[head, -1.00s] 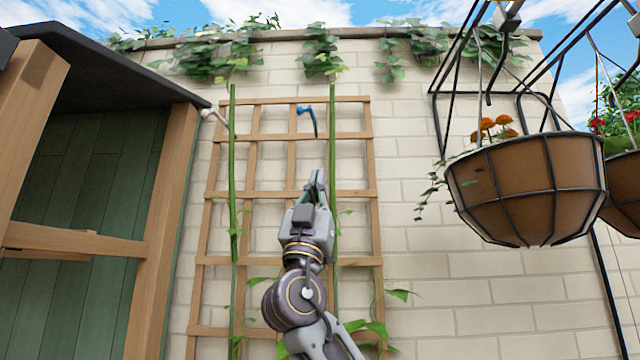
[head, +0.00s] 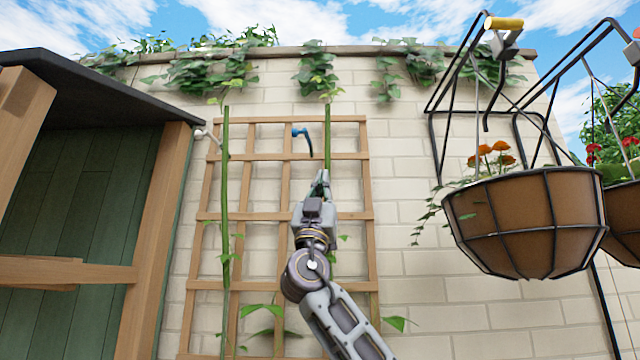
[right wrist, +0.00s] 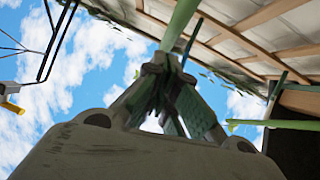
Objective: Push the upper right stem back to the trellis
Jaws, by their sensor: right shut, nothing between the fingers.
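The right stem (head: 328,140) is a tall green shoot in front of the right part of the wooden trellis (head: 345,216), with a leafy top. My right gripper (head: 321,180) is shut and empty, pointing up, its tips overlapping the stem's left edge. Part of the stem below is hidden behind my gripper and arm. In the right wrist view the closed fingers (right wrist: 174,85) lie right by the green stem (right wrist: 181,22); I cannot tell if they touch. A blue clip (head: 303,138) sits on the trellis left of the stem. My left gripper is not in view.
A left stem (head: 225,190) rises by a white clip (head: 205,134). A wooden shed (head: 160,230) stands at left. Hanging baskets (head: 535,220) on dark frames are at right. Bare brick wall (head: 430,280) lies between trellis and baskets.

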